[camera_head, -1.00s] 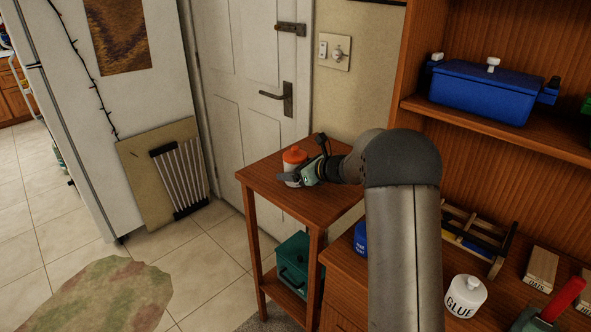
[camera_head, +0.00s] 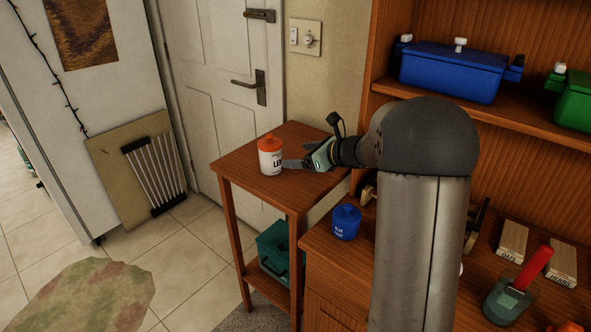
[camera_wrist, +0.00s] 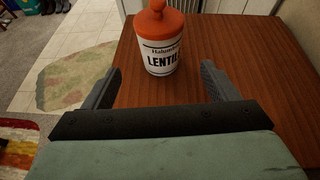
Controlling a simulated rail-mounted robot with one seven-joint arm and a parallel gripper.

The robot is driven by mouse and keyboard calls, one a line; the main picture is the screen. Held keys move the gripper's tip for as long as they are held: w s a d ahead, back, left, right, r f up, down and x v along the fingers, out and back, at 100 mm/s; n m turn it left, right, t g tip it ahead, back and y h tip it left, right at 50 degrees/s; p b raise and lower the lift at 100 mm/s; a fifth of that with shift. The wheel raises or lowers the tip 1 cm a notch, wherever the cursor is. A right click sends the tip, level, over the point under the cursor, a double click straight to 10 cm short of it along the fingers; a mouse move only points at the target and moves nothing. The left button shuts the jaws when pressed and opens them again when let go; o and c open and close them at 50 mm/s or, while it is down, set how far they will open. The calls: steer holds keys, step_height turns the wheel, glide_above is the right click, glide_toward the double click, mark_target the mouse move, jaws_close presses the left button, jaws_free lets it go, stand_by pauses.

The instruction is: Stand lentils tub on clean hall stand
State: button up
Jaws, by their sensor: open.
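The lentils tub (camera_head: 270,157) is white with an orange lid and stands upright on the top of the small wooden hall stand (camera_head: 238,172). In the wrist view the tub (camera_wrist: 160,50) shows its "LENTILS" label, partly turned away, and the stand's top (camera_wrist: 222,62) lies under it. My gripper (camera_head: 296,163) is to the right of the tub, low over the stand's top. In the wrist view my gripper (camera_wrist: 160,85) is open and empty, its fingers apart with the tub beyond their tips, clear of both.
A teal crate (camera_head: 274,250) sits on the stand's lower shelf. A blue crate (camera_head: 453,71) is on the shelf above. The door (camera_head: 225,90) is behind the stand.

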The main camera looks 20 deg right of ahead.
steer(key=s+a+f+n+g+h, duration=0.1)
steer(key=s+a+n+g, duration=0.3)
steer(key=s+a+n, duration=0.45)
steer(key=s+a+f+n+g, duration=0.25)
steer(key=s+n, duration=0.25)
steer(key=s, duration=0.6)
steer(key=s+d+f+n+g+h, duration=0.2)
steer(key=s+n+h, duration=0.1)
steer(key=s+n, duration=0.4)
steer(key=s+d+f+n+g+h, duration=0.1)
steer(key=s+f+n+h, duration=0.1)
steer(key=s+n+h, duration=0.2)
steer(key=s+n, duration=0.3)
steer(key=s, duration=0.5)
steer(key=shift+d+g, duration=0.35)
steer(key=shift+d, duration=0.05)
steer(key=shift+n, duration=0.25)
step_height(320, 180, up, 3)
steer(key=p, duration=0.3)
steer(key=shift+a, duration=0.15)
